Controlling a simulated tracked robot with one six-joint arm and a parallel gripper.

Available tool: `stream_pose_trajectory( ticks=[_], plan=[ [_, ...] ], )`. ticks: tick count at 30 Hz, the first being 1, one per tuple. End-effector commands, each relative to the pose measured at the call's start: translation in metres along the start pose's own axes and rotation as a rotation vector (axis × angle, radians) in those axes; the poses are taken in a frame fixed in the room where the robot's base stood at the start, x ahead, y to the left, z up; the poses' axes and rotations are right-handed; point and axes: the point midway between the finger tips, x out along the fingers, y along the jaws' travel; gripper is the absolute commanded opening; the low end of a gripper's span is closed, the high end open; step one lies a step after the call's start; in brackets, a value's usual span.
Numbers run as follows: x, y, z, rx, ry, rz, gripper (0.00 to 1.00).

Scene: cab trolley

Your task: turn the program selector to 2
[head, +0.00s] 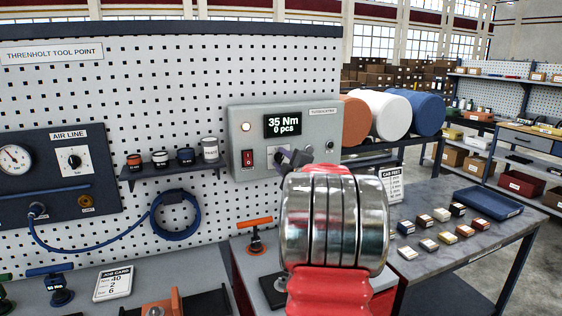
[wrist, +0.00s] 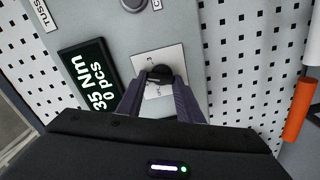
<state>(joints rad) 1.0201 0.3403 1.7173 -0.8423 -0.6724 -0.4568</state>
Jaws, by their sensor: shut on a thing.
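The controller box (head: 240,118) is mounted on the pegboard, and its display (head: 289,124) reads 35 Nm, 0 pcs. The selector is a black knob (wrist: 160,73) on a white plate (wrist: 172,58) in the wrist view. My gripper's two dark fingers (wrist: 159,82) are shut on the knob, one on each side. In the head view my gripper (head: 293,157) is at the lower part of the box, and my arm and fingers largely hide the knob. The plate's markings are too small and covered to read, so I cannot tell which number the knob points to.
A red rocker switch (head: 247,158) sits left of the knob. A shelf (head: 172,171) with several small pots and a coiled blue hose (head: 176,217) are further left. A job card (head: 113,283) lies on the bench. A table (head: 470,240) with several small blocks stands right.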

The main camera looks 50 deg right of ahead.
Motion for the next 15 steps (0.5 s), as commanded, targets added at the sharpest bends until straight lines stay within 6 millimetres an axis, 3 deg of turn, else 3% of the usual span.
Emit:
stream_pose_trajectory(
  ticks=[9,10,15],
  plan=[
    [0.0017,-0.0042,-0.0043,-0.003,0.009,-0.006,0.1],
    [0.0017,-0.0042,-0.0043,-0.003,0.009,-0.006,0.34],
    [0.0011,-0.0032,-0.0026,-0.002,0.005,-0.005,0.45]
  ],
)
